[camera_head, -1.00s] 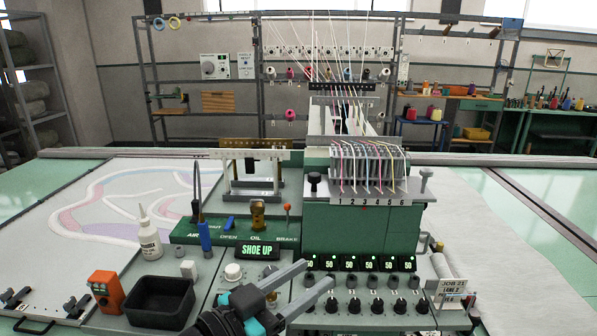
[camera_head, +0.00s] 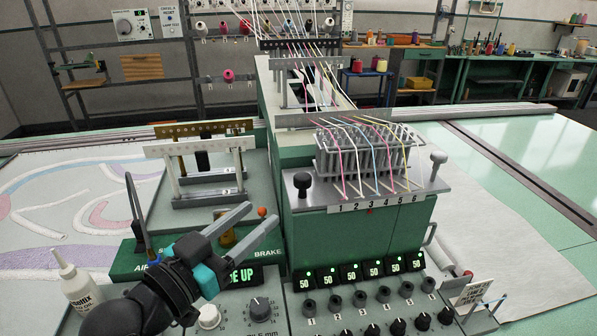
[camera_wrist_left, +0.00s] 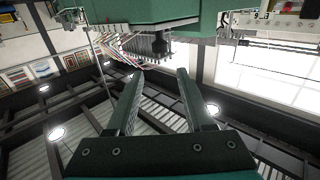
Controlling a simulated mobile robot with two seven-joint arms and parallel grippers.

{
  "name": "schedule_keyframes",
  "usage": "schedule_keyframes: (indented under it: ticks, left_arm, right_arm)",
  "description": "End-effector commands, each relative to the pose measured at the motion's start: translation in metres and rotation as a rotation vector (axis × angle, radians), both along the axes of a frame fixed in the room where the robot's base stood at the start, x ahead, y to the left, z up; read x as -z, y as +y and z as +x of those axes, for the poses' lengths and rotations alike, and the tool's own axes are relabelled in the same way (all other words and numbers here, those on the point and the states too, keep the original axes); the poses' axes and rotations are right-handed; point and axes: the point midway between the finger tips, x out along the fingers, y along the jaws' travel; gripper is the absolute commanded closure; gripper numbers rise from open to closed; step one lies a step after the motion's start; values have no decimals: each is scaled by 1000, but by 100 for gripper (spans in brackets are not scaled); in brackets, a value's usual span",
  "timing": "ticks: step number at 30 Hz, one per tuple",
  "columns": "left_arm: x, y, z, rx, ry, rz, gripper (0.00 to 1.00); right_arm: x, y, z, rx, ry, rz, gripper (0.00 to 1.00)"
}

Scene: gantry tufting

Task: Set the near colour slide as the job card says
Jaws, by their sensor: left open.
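The green tufting head (camera_head: 345,245) stands in the middle of the head view. Its top plate carries a row of needle holders with coloured yarns (camera_head: 365,150), above a strip numbered 1 to 6 (camera_head: 378,203). A black knob (camera_head: 303,184) stands at the plate's left end and a grey knob (camera_head: 438,160) at its right. I cannot tell which part is the near colour slide. The job card (camera_head: 474,291) is at lower right, its text too small to read. My left gripper (camera_head: 264,213) is open and empty, left of the head and over the console. My right gripper is out of view.
Displays reading 50 (camera_head: 327,278) and a row of dials (camera_head: 360,299) sit below the head. A white bottle (camera_head: 80,290) stands at lower left. A white frame (camera_head: 200,170) stands behind my left gripper. The cloth (camera_head: 500,220) at right is clear.

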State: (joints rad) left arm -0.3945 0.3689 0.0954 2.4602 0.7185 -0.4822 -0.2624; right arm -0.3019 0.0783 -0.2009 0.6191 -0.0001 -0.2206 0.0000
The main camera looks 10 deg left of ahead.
Motion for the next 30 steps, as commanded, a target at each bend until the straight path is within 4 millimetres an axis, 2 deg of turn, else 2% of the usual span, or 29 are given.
schedule_keyframes:
  ticks: [4,21,30]
  left_arm:
    - [-3,-7,19,-1,-3,-3,47]
    - [-2,-42,102,0,-1,-3,47]
    - [-1,-52,126,0,0,-1,47]
  right_arm:
    - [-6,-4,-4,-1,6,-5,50]
    - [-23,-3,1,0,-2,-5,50]
    - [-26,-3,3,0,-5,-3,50]
